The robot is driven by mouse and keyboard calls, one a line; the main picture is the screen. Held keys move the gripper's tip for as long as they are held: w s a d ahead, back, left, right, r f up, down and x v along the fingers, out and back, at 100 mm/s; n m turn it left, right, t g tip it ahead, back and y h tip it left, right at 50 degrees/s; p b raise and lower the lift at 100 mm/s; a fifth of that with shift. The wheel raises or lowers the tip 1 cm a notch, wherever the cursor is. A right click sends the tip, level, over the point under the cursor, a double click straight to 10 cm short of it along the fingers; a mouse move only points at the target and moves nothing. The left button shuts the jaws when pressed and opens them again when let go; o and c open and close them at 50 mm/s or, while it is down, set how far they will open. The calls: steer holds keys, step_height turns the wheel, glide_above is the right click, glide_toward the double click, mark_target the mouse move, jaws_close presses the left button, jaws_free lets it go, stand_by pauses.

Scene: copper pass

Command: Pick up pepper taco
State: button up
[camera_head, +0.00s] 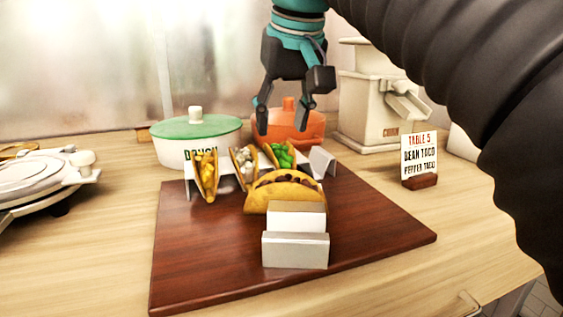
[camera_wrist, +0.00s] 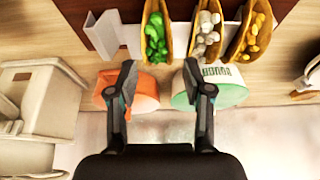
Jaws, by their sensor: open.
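A taco with green filling, which looks like the pepper taco (camera_head: 280,157), is at the right of three tacos in the back metal rack (camera_head: 317,166). It also shows at the top of the wrist view (camera_wrist: 156,34). Beside it stand a taco with white filling (camera_head: 243,166) and one with yellow filling (camera_head: 205,176). My gripper (camera_head: 278,125) hangs above and behind the green taco, open and empty, fingers pointing down. In the wrist view, its fingertips (camera_wrist: 160,75) lie just short of the green taco, apart from it.
A taco with dark bean-like filling (camera_head: 285,190) sits in a front metal holder (camera_head: 296,250) on the wooden board (camera_head: 205,260). A green-lidded pot (camera_head: 170,148), an orange pot (camera_head: 310,123) and a beige machine (camera_head: 365,105) stand behind. An order card (camera_head: 419,155) is at right.

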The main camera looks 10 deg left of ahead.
mark_target(278, 143)
steer(key=x, duration=0.2)
steer(key=b+x, duration=0.1)
steer(key=x, duration=0.2)
steer(key=shift+w+r, duration=0.15)
steer(key=shift+w, duration=0.2)
steer(key=c, duration=0.9)
steer(key=shift+c, duration=0.2)
steer(key=shift+a+r, duration=0.1)
steer(key=shift+r, duration=0.05)
